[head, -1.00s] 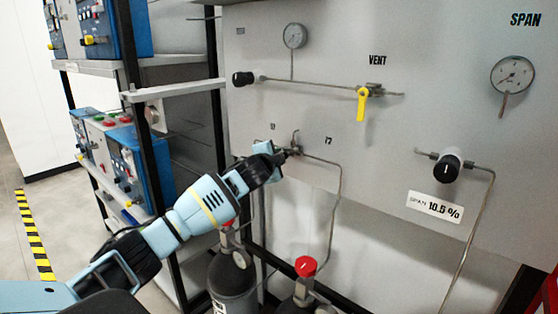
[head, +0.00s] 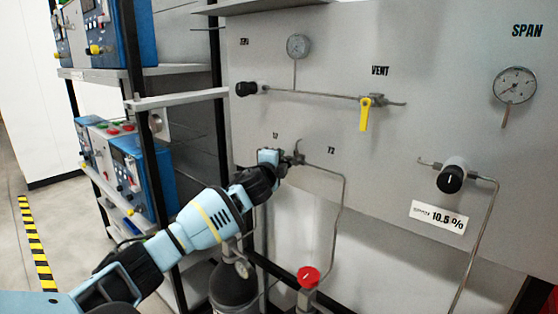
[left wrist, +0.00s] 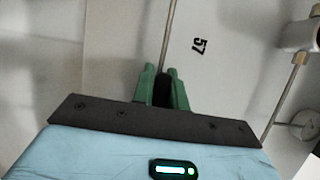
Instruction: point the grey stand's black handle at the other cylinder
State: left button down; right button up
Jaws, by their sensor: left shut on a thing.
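The grey panel (head: 420,110) carries a small valve (head: 298,157) between two small labels, the right one reading T2 (head: 331,150). My left gripper (head: 284,160) is at this valve, with its fingers mostly hidden by its own body in the head view. In the left wrist view the green fingertips (left wrist: 162,88) are shut around a small black piece (left wrist: 161,92), which looks like the black handle. Which way the handle points is hard to tell. A dark cylinder (head: 232,288) stands below on the left. A red cap (head: 308,276) tops a fitting to its right. My right gripper is out of view.
A yellow VENT handle (head: 364,115), a black knob (head: 247,89) and a gauge (head: 298,46) sit above on the panel. Another black knob (head: 451,178) is at the right. Thin pipes run from the valve. A shelf rack (head: 185,100) with blue instruments is close on the left.

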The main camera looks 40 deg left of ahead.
pick_arm(q)
jog(key=c, duration=1.4)
grip_release()
jog(key=shift+s, duration=0.1)
jog(key=v, duration=0.7)
jog(key=shift+s, duration=0.25)
jog(key=shift+d, duration=0.15)
